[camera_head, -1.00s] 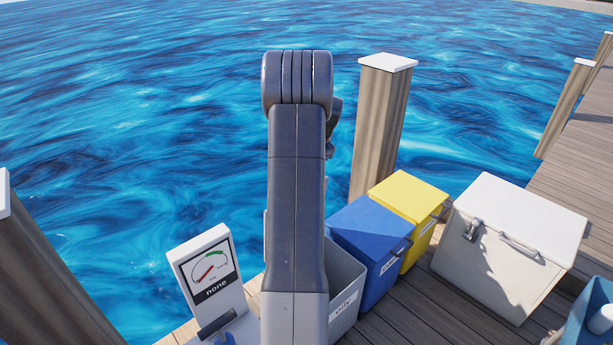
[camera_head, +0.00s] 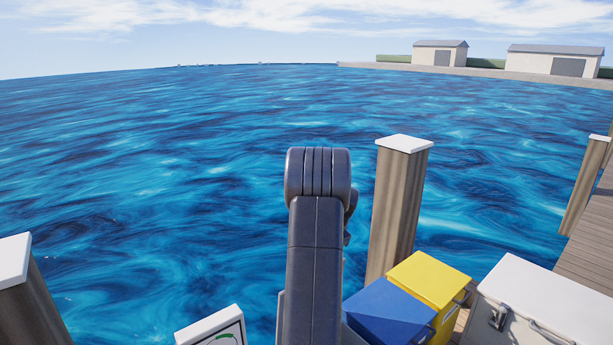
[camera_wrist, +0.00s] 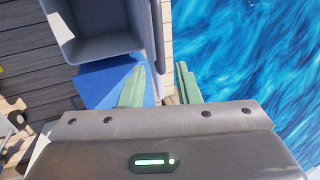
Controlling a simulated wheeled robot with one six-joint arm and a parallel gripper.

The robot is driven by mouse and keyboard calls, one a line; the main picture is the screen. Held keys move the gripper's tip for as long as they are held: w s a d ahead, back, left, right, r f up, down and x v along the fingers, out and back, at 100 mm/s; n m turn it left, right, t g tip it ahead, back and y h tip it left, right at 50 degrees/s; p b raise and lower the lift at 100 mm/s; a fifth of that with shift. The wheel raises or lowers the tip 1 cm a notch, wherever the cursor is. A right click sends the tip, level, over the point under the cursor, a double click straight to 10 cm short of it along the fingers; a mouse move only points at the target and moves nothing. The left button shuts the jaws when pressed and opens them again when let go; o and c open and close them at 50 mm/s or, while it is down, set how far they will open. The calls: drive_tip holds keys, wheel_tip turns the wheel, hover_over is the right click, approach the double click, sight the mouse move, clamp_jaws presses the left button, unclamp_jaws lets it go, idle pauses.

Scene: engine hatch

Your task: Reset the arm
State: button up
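My arm (camera_head: 316,250) stands upright in the middle of the head view, its rounded top joint against the water. My gripper is not visible in the head view. In the wrist view my gripper (camera_wrist: 160,72) shows two green fingers with a gap between them. It is open, and nothing is seen held in it. Below the fingers are a blue surface (camera_wrist: 90,84), the dock's edge and water. A grey bin (camera_wrist: 105,49) lies just beyond them at upper left.
In the head view a blue bin (camera_head: 388,312), a yellow bin (camera_head: 430,279) and a white chest (camera_head: 550,295) stand at lower right. A post (camera_head: 398,210) rises behind them. A gauge board (camera_head: 212,328) is cut off at the bottom. Open water lies ahead.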

drive_tip(key=p+x, duration=0.1)
drive_tip(key=x, duration=0.8)
drive_tip(key=shift+p, duration=0.3)
drive_tip(key=shift+s+d, duration=0.1)
